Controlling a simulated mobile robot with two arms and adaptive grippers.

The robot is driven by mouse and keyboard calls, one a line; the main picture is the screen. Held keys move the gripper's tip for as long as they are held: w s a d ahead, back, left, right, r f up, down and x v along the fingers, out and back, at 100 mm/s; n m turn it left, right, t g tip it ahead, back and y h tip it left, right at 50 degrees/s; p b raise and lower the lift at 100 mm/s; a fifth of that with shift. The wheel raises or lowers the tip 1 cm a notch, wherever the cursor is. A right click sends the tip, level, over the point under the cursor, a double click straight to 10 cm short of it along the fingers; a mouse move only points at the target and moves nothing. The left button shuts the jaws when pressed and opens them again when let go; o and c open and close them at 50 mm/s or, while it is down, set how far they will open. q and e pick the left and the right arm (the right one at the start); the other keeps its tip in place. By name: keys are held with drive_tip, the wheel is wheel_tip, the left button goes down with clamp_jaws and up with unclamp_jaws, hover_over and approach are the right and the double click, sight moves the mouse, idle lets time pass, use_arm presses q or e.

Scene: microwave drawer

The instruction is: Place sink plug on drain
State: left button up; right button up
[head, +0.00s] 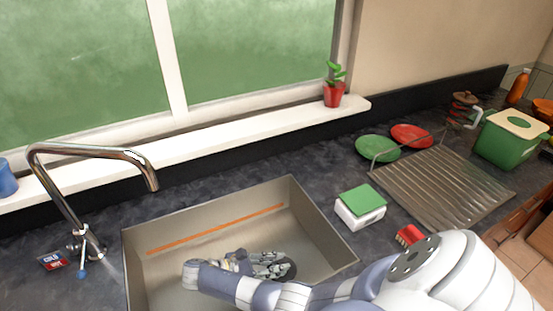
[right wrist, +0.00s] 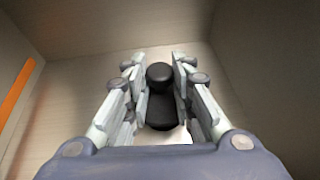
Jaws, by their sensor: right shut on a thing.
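My right gripper (head: 268,263) reaches down inside the sink (head: 310,236). In the right wrist view its fingers (right wrist: 160,88) are shut on the black sink plug (right wrist: 160,108), with the plug's rounded knob between them. In the head view a dark round shape (head: 289,267) shows around the fingertips; I cannot tell how much of it is plug and how much is drain. The drain is not clearly visible, and whether the plug touches the sink floor cannot be told. My left gripper is not in view.
The sink walls stand close around my right gripper, with an orange strip (head: 216,229) on the back wall. The faucet (head: 100,152) stands at the left. A sponge box (head: 360,207), a red brush (head: 409,236) and a drying rack (head: 440,187) lie to the right.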

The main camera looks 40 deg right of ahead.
wheel_tip(320, 180, down, 4)
drive_tip(key=shift+f+b, duration=0.1)
drive_tip(key=shift+b, duration=0.75)
drive_tip(key=shift+f, duration=0.4)
drive_tip(key=shift+f, duration=0.2)
drive_tip(key=o, duration=1)
drive_tip(key=shift+r, duration=0.1)
